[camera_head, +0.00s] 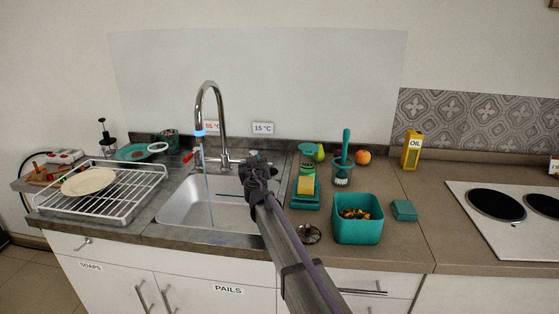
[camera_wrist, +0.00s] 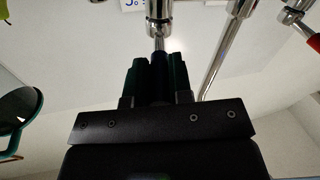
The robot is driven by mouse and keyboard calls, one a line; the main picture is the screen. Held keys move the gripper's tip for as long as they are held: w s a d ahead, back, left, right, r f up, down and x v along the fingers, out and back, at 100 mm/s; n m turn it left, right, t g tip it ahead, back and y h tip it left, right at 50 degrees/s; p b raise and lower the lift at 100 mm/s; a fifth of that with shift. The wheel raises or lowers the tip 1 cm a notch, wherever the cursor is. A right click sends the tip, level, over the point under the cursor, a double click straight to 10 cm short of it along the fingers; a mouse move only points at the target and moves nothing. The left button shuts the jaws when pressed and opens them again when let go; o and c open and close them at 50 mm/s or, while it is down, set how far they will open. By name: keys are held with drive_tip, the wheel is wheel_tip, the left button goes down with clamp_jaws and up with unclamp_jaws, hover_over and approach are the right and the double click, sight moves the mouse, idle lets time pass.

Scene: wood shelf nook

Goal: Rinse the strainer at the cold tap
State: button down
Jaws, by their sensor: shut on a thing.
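The chrome tap (camera_head: 208,98) stands behind the sink (camera_head: 182,213). A blue ring (camera_head: 198,133) sits at its spout, and a thin bluish stream (camera_head: 209,185) falls into the sink. My gripper (camera_head: 250,165) is at the right side of the tap, by the 15 °C label (camera_head: 263,128). In the wrist view, its dark green fingers are shut on the cold tap lever (camera_wrist: 158,44), a thin rod with a dark blue grip. A small round dark metal piece (camera_head: 309,235), perhaps the strainer, lies on the counter right of the sink. My arm hides part of the sink's right side.
A red-tipped hot lever (camera_head: 188,156) is left of the spout. A white rack (camera_head: 105,190) with a plate stands left. A teal bin (camera_head: 358,228), sponge (camera_head: 306,187) and brush (camera_head: 344,165) stand right. Counter before the hob (camera_head: 500,215) is mostly clear.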

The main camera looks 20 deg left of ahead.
drive_tip(key=c, duration=1)
unclamp_jaws()
drive_tip(key=shift+c, duration=0.2)
drive_tip(key=v, duration=1.1)
drive_tip(key=shift+o, duration=0.3)
